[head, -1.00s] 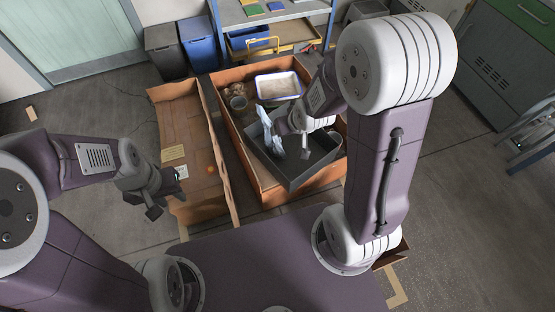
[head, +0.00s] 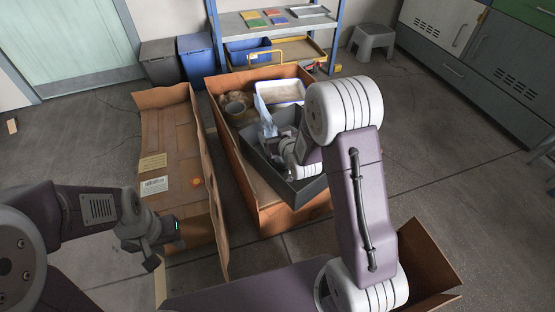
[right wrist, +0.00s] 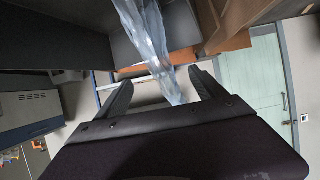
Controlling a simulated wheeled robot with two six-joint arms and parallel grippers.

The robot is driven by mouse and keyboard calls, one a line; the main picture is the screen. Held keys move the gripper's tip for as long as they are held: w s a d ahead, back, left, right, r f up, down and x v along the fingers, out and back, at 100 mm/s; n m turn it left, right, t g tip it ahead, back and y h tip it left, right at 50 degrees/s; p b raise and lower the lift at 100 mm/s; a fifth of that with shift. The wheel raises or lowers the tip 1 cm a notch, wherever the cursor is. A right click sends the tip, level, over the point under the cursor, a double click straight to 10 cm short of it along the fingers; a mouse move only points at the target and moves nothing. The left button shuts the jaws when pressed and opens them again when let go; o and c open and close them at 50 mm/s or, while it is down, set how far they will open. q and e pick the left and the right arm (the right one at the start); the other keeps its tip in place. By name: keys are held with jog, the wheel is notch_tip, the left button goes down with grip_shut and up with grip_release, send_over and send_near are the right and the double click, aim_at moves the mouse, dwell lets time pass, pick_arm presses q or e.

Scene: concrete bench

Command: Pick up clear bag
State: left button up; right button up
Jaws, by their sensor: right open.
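The clear bag (head: 264,114) is a pale, see-through bluish bag standing up out of the grey bin (head: 312,188), inside the brown cardboard box (head: 285,217). In the right wrist view the bag (right wrist: 150,42) hangs across the gap between my right fingers, its narrow end near the palm. My right gripper (right wrist: 161,90) is open, with one finger on each side of the bag; I cannot tell if either touches it. In the head view my right wrist covers part of the bin and the lower bag. My left gripper (head: 166,243) is beside the flat open box, away from the bag; its jaw opening is unclear.
A blue-framed shelf (head: 275,30) stands behind.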

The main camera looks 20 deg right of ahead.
aim_at(272, 131)
jog(key=b+x, duration=0.3)
jog(key=x, duration=0.2)
jog(key=shift+a+f+b, duration=0.15)
jog(key=shift+f+b, duration=0.05)
jog(key=shift+b, duration=0.1)
jog(key=shift+w, duration=0.15)
jog(key=shift+r, duration=0.15)
